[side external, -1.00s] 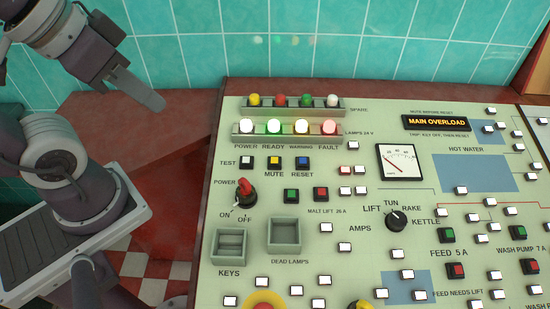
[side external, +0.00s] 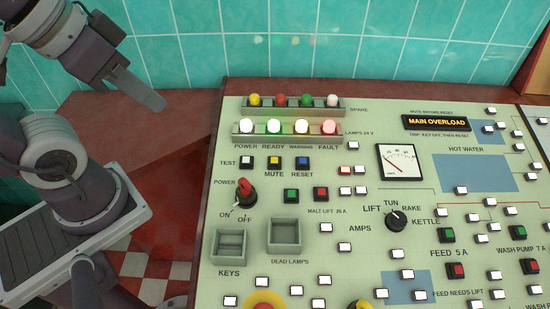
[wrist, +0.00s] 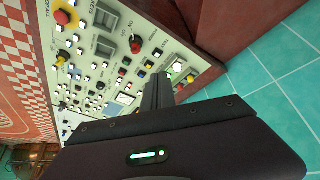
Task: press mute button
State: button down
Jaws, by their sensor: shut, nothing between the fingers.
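The yellow mute button (side external: 274,162) sits on the pale green panel, above the label MUTE, between the white test button (side external: 246,162) and the blue reset button (side external: 303,162). In the wrist view the mute button (wrist: 149,64) shows small, just beyond the fingertips. My gripper (side external: 152,100) is shut and empty. It is held up to the left of the panel in the side view, apart from the buttons. In the wrist view my gripper (wrist: 161,80) points toward the panel's lamp end.
A row of lit lamps (side external: 288,128) and a row of coloured spare lamps (side external: 294,102) stand above the buttons. A red power switch (side external: 245,190) rises below them. The amber display (side external: 436,122) reads MAIN OVERLOAD. The teal tiled wall (side external: 300,50) is behind.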

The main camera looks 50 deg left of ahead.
dwell(0.6)
notch_tip(320, 180, down, 3)
jog(key=a+m+g+y, duration=0.2)
jog(key=m, duration=0.4)
jog(key=m+t+y, duration=0.3)
jog(key=m+t, duration=0.4)
jog(key=m, duration=2.8)
send_over(274, 162)
jog(key=s+d, duration=0.2)
jog(key=s, duration=0.1)
notch_tip(274, 162, down, 9)
jog(key=shift+w+r, duration=0.25)
jog(key=shift+w+a+f, duration=0.2)
jog(key=shift+f, duration=1.25)
jog(key=shift+w+a+f, duration=0.2)
jog(key=shift+w+f, duration=0.05)
jog(key=shift+f, duration=1.2)
jog(key=shift+w+a+f, duration=0.2)
jog(key=shift+f, duration=1.25)
